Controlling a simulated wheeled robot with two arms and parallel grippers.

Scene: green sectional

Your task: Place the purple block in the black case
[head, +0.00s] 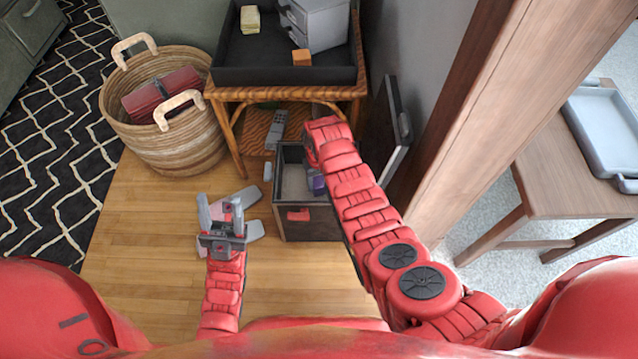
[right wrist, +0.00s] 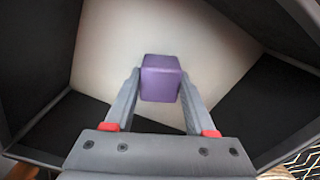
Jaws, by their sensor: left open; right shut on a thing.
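The purple block (right wrist: 160,78) is between the two fingers of my right gripper (right wrist: 160,92), which is shut on it. In the right wrist view the block is over the pale floor of the black case (right wrist: 55,45), with dark walls around. In the head view the open case (head: 318,222) stands on the wood floor. My right arm reaches over its right side, and a bit of the purple block (head: 317,184) shows inside the rim. Whether the block touches the case floor is unclear. My left gripper (head: 220,208) is open and empty, left of the case.
A wooden table (head: 357,92) with a black tray (head: 285,76) stands behind the case. A wicker basket (head: 175,150) is at the left. A dark panel (head: 391,125) and a wooden post (head: 500,110) are at the right. Flat grey items (head: 253,230) lie near my left gripper.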

